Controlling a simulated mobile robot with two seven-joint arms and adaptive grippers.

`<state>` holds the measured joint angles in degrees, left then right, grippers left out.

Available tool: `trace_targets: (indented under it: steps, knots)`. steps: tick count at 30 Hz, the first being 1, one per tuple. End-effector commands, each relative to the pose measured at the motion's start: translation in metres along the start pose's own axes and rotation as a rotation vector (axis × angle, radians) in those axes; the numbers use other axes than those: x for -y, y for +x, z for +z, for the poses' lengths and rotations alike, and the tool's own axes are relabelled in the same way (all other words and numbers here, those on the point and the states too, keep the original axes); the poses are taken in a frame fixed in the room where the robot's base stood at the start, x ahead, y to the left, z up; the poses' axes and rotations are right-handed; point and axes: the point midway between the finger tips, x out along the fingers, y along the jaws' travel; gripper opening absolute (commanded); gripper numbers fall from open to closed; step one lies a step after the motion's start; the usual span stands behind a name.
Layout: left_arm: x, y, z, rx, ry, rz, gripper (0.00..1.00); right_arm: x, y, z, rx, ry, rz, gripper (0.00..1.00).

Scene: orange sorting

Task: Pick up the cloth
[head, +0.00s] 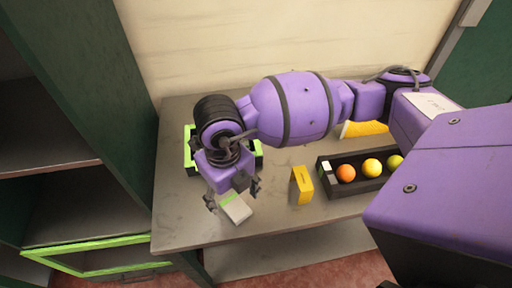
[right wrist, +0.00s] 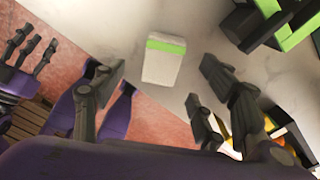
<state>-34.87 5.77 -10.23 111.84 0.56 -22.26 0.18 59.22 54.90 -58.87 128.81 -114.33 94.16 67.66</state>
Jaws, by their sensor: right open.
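A small white folded cloth with a green band (head: 236,208) lies on the grey table near its front edge. It also shows in the right wrist view (right wrist: 163,62), flat and in full sight. My right gripper (head: 232,196) is over it, fingers pointing down and spread. In the right wrist view my right gripper's fingers (right wrist: 158,85) stand apart on both sides of the cloth, with nothing held between them. My left gripper (right wrist: 30,48) shows only at the left edge of the right wrist view, over the floor; its opening is unclear.
A green and black crate (head: 188,150) stands behind my right gripper, partly hidden. A yellow folded card (head: 301,186) stands right of the cloth. A black tray (head: 334,188) holds round fruits. A yellow object (head: 365,129) lies behind it. Shelves (head: 60,147) stand at left.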

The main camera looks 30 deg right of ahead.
Motion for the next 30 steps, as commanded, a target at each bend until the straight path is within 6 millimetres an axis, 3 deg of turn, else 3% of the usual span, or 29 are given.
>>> trace_targets:
  steps: [10, 19, 30]
  knots:
    - [-0.007, 0.002, -0.011, -0.018, -0.013, 0.007, 0.4, 0.003, 0.046, -0.003, 0.001, -0.001, 0.001, 0.66]
    - [-0.009, 0.005, -0.016, -0.026, -0.018, 0.009, 0.4, 0.003, 0.051, -0.002, 0.004, -0.002, 0.002, 0.66]
    - [-0.007, 0.004, -0.014, -0.022, -0.01, 0.008, 0.4, 0.003, 0.05, -0.002, 0.004, -0.002, 0.002, 0.18]
